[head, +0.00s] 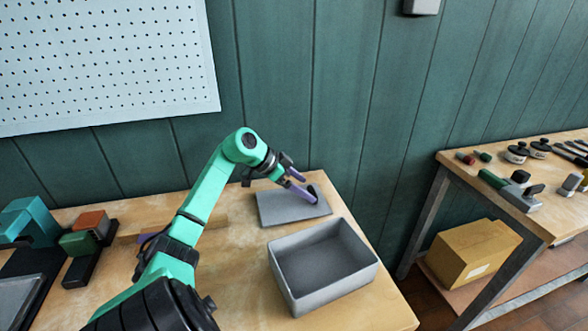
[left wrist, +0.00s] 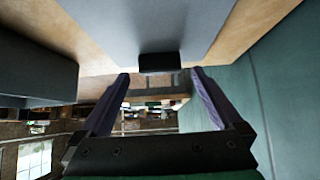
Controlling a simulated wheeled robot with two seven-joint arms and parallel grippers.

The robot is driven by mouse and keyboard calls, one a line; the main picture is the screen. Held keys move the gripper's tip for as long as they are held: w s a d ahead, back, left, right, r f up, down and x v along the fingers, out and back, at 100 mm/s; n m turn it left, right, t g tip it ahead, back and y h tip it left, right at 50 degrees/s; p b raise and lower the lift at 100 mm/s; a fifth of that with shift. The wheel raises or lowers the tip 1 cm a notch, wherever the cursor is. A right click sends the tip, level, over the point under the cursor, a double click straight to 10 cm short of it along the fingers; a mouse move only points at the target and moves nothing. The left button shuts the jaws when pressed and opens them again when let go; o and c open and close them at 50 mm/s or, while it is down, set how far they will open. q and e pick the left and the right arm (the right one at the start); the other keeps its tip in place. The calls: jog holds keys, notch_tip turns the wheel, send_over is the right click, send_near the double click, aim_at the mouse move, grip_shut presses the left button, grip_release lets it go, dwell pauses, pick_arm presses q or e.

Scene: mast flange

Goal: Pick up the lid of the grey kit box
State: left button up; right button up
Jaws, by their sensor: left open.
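The lid (head: 280,208) is a flat grey plate lying on the wooden table behind the open grey kit box (head: 345,287). A small black handle (left wrist: 160,62) stands on the lid. My left gripper (head: 303,184) is open, with purple fingers, at the lid's right part by the handle. In the left wrist view the handle shows between the two fingertips, with a gap on each side. I cannot tell whether the fingers reach around it. The lid (left wrist: 150,20) fills the top of that view, and the box (left wrist: 35,70) is at left. My right gripper is not in view.
Teal, orange and green items (head: 82,240) stand at the table's left. A green wall (head: 290,90) rises close behind the table. A second bench (head: 555,215) with several tools is at right, with a cardboard box (head: 470,252) below it.

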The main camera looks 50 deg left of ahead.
pick_arm(q)
jog(key=x, duration=0.2)
jog(key=shift+w+d+f, duration=0.15)
jog(key=shift+w, duration=0.05)
jog(key=c, duration=1.3)
